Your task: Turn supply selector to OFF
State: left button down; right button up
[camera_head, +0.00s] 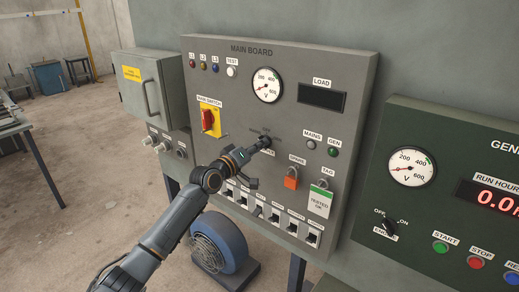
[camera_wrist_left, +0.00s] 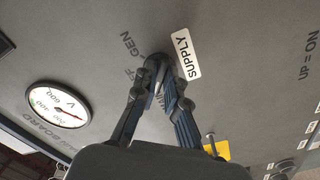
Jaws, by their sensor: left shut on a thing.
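The supply selector (camera_head: 266,140) is a small dark knob in the middle of the grey MAIN BOARD panel. My left gripper (camera_head: 260,145) reaches it from the lower left and is shut on it. In the left wrist view the fingertips (camera_wrist_left: 158,68) close together beside the white SUPPLY label (camera_wrist_left: 186,54). GEN, OFF and partly hidden MAINS markings are printed around the fingertips. The fingers hide most of the knob, so I cannot tell which marking it points to. My right gripper is not in view.
Left of the selector is a red main switch on a yellow plate (camera_head: 209,118). Below are several small breakers (camera_head: 275,214), an orange spare tag (camera_head: 291,182) and a white-green tested tag (camera_head: 320,201). A voltmeter (camera_head: 267,85) sits above. The green generator panel (camera_head: 447,125) stands at right.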

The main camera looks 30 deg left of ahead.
pick_arm(q)
jog(key=shift+f+m+b, duration=0.1)
jog(key=shift+m+b, duration=0.95)
jog(key=shift+m, duration=3.75)
jog(key=c, duration=1.4)
grip_release()
jog(key=shift+s, duration=0.1)
